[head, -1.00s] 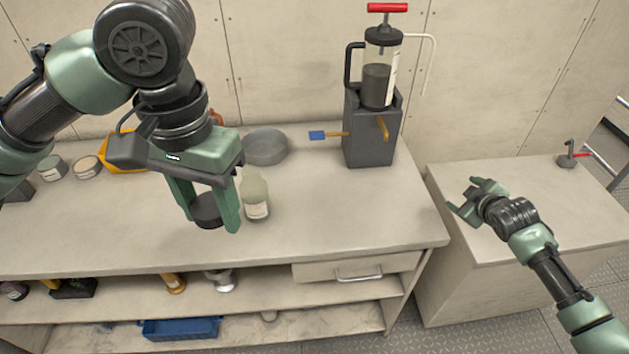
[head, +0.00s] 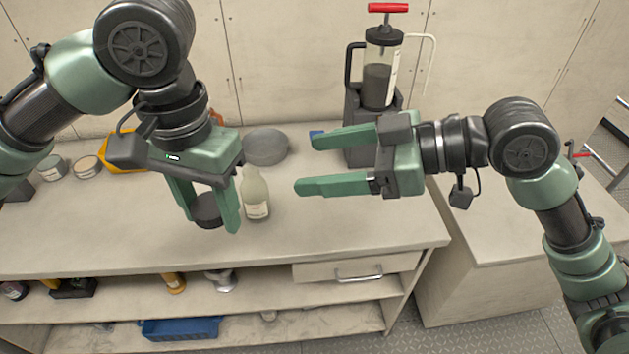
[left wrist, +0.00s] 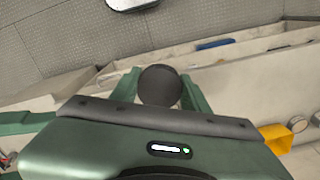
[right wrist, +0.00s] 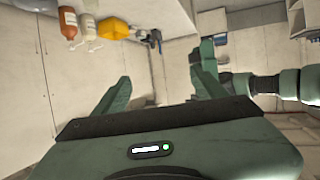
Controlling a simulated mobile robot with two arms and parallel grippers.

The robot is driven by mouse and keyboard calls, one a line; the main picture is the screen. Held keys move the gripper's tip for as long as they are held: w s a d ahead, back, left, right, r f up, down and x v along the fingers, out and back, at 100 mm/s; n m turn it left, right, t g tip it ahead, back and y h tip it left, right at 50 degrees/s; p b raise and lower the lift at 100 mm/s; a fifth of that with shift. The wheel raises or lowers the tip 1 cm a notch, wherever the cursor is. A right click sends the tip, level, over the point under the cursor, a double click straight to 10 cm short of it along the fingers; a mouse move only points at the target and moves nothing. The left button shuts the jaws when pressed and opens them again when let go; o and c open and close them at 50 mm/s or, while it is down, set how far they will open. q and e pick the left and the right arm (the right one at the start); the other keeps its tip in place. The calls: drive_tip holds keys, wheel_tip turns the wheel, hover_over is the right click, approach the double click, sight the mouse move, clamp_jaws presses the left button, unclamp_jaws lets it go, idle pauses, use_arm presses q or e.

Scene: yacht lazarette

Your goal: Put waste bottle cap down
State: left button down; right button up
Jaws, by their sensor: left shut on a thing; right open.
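A dark round cap (head: 207,209) is held between the fingers of my left gripper (head: 209,215), above the front part of the workbench. The cap also shows as a dark disc in the left wrist view (left wrist: 160,85), between the two green fingers. A pale bottle (head: 256,194) with a white label stands upright on the bench just right of my left gripper; I cannot see its top clearly. My right gripper (head: 305,163) is open and empty, level over the bench's right part, its fingers pointing left toward the bottle and apart from it.
A grey round dish (head: 265,147) sits behind the bottle. A pump canister (head: 380,80) stands at the back right, partly behind my right gripper. Tins (head: 87,167) and a yellow-orange container (head: 118,154) are at the back left. The bench front (head: 330,235) is clear.

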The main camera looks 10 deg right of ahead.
drive_tip(key=s+a+r+n+g, duration=0.1)
drive_tip(key=s+a+n+g, duration=0.1)
drive_tip(key=s, duration=0.4)
drive_tip(key=x, duration=1.2)
drive_tip(key=shift+w+r, duration=0.2)
drive_tip(key=shift+r, duration=0.05)
drive_tip(key=c, duration=1.4)
use_arm(q)
drive_tip(key=c, duration=0.8)
unclamp_jaws()
drive_tip(key=shift+c, duration=0.2)
drive_tip(key=shift+o, duration=1)
drive_tip(key=shift+s, duration=0.1)
use_arm(e)
drive_tip(key=shift+o, duration=0.2)
drive_tip(key=shift+w, duration=0.15)
